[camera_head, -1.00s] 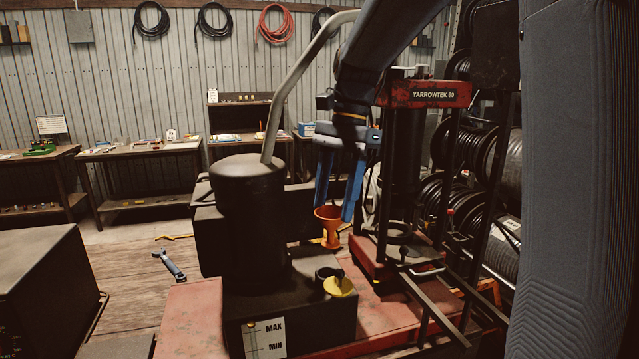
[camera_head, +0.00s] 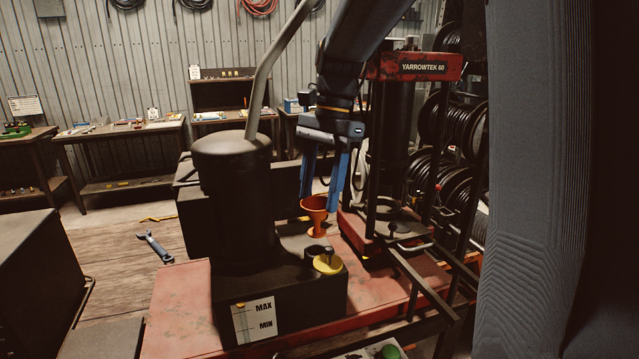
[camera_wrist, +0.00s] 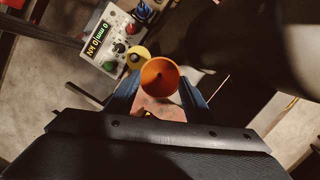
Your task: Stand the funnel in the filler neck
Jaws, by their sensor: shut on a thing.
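The orange funnel (camera_head: 315,212) is upright between the two blue fingers of my gripper (camera_head: 324,196), which is shut on it near its rim. The funnel hangs behind and just above the filler neck in the head view. The funnel's lower tip is hard to make out.
A tall black cylinder (camera_head: 232,200) with a grey pipe stands left of my gripper. The red-topped press (camera_head: 415,67) stands close on the right. A control box with a display (camera_wrist: 108,38) shows in the wrist view. A blue wrench (camera_head: 155,248) lies on the floor.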

